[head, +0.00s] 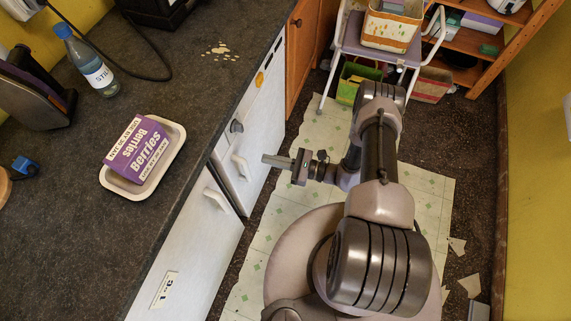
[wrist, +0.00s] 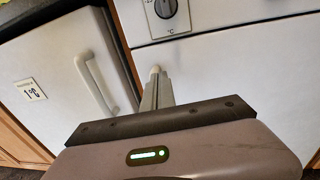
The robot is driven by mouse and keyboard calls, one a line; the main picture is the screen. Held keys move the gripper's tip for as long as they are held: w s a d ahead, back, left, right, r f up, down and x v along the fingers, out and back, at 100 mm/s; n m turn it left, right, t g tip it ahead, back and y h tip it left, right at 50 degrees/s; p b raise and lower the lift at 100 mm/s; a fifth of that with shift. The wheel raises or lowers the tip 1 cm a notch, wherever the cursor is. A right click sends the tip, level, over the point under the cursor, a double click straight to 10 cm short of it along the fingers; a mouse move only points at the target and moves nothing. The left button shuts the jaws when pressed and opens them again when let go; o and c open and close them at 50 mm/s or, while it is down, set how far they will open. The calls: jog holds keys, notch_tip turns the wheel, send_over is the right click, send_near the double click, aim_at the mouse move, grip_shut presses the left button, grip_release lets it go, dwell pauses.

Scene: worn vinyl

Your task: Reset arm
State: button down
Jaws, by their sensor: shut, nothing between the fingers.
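My gripper (head: 279,161) is shut and empty, with its fingers together. In the head view it is held out to the left from my arm, over the floor gap in front of the white cabinet fronts. In the wrist view the gripper (wrist: 157,88) points at the white fronts, with a dark knob (wrist: 166,8) above it and a white handle (wrist: 97,80) to its left. I cannot tell how close the fingertips are to the fronts.
A trolley (head: 372,50) and wooden shelves (head: 482,38) stand at the back. A yellow wall (head: 540,200) is on the right.

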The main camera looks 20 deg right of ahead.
jog(key=v, duration=0.5)
jog(key=a+r+n+g+h, duration=0.2)
jog(key=r+n+g, duration=0.35)
jog(key=r, duration=0.75)
jog(key=a+r+n+g+h, duration=0.15)
jog(key=r+n+g, duration=0.45)
jog(key=r, duration=0.7)
jog(key=s+r+n+t+h, duration=0.8)
jog(key=s+r, duration=0.5)
jog(key=r, duration=0.4)
jog(key=shift+d+r+h, duration=0.35)
jog(key=shift+d+h, duration=0.05)
jog(key=shift+h, duration=0.55)
jog(key=shift+a+n, duration=0.1)
jog(key=shift+n, duration=0.15)
